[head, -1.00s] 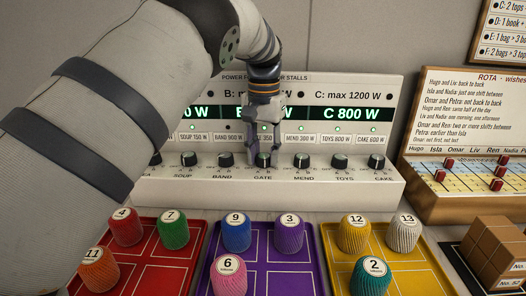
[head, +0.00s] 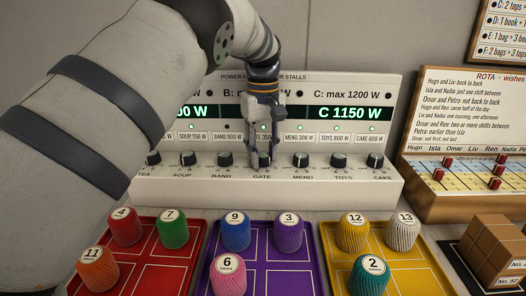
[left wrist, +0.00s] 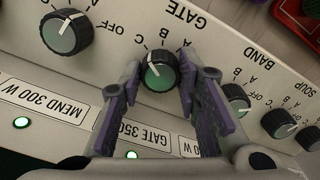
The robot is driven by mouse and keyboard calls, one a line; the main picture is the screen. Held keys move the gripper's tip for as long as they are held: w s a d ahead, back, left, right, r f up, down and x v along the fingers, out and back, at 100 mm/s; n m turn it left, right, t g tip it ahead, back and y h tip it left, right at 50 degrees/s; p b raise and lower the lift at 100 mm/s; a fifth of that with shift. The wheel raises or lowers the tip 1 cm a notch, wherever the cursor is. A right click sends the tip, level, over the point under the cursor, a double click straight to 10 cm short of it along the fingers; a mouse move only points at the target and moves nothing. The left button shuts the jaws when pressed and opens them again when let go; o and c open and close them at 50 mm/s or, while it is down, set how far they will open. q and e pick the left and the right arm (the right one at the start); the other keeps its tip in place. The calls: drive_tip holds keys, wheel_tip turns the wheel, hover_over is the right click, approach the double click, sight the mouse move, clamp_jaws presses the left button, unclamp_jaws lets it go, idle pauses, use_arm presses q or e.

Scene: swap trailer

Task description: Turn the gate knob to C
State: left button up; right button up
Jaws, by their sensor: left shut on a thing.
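The gate knob, a black knob with a green cap and white pointer, shows in the left wrist view (left wrist: 158,74). Its pointer is turned towards the letter C. My left gripper (head: 264,158) reaches down to the knob in the GATE place on the white power panel (head: 330,188). In the left wrist view its fingers (left wrist: 160,80) are on both sides of the knob, shut on it. The panel's display (head: 355,113) reads C 1150 W. The B reading is hidden behind my left arm. My right gripper is not in view.
The BAND knob (head: 224,159) and MEND knob (head: 301,160) sit close on either side. Red, purple (head: 286,267) and yellow trays with numbered pegs stand in front. A rota board (head: 460,120) stands at the right.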

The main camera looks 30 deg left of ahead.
sight(262, 155)
use_arm(q)
drive_tip(key=shift+n, duration=0.5)
drive_tip(key=o, duration=1.2)
wheel_tip(262, 155, up, 12)
drive_tip(key=shift+f, duration=0.1)
